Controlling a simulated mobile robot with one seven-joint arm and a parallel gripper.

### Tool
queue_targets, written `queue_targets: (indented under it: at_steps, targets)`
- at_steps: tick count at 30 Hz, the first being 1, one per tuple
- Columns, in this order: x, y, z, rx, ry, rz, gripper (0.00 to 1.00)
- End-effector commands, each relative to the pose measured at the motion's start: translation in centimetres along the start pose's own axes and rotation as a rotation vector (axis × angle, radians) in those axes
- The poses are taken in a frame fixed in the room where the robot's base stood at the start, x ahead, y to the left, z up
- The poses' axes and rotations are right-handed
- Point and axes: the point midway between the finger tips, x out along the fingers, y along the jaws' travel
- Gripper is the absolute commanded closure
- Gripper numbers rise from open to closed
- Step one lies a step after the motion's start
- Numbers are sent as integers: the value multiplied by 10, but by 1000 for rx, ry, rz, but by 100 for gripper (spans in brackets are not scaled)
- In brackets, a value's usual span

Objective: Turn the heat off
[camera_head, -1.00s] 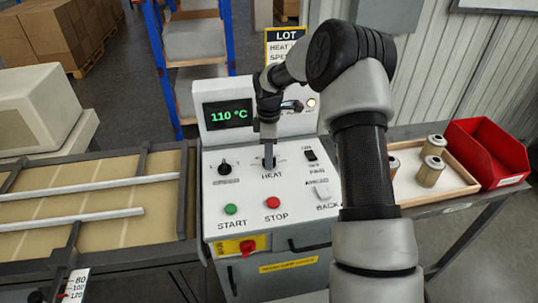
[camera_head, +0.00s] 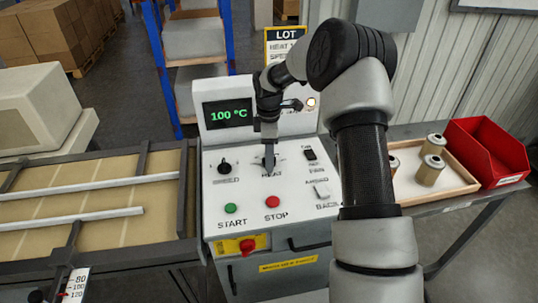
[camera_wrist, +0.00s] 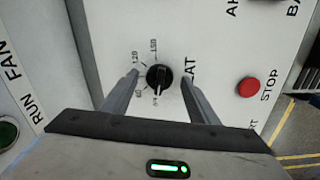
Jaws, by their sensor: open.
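The HEAT knob (camera_wrist: 159,77) is a round black dial on the white control panel (camera_head: 238,186). Its pale pointer line faces the bottom of the wrist view, toward a small mark too blurred to read; 120 and 150 stand on the other side of the dial. My gripper (camera_wrist: 160,79) is open, with one finger on each side of the knob and gaps visible between. In the head view my gripper (camera_head: 268,163) is over the knob and hides most of it and part of the HEAT label. The green display (camera_head: 227,114) reads 100 °C.
The SPEED knob (camera_head: 224,168) is left of my gripper. The FAN switch (camera_head: 310,154) and AHEAD/BACK switch (camera_head: 321,190) are to the right. The green START button (camera_head: 231,209) and red STOP button (camera_head: 272,202) are in front. A red emergency knob (camera_head: 247,245) is below.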

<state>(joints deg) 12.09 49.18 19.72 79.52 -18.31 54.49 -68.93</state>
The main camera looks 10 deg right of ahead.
Motion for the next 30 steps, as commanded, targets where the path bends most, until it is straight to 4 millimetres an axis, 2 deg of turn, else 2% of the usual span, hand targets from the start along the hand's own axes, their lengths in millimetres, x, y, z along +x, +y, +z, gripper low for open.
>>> queue_targets:
  at_steps: [5,8,21,27,30]
  targets:
    - [-7,1,0,1,0,3,45]
    - [-21,1,0,1,0,5,45]
    - [-126,1,0,1,1,6,45]
    - [-160,1,0,0,1,3,45]
    - [-169,0,0,-1,1,0,45]
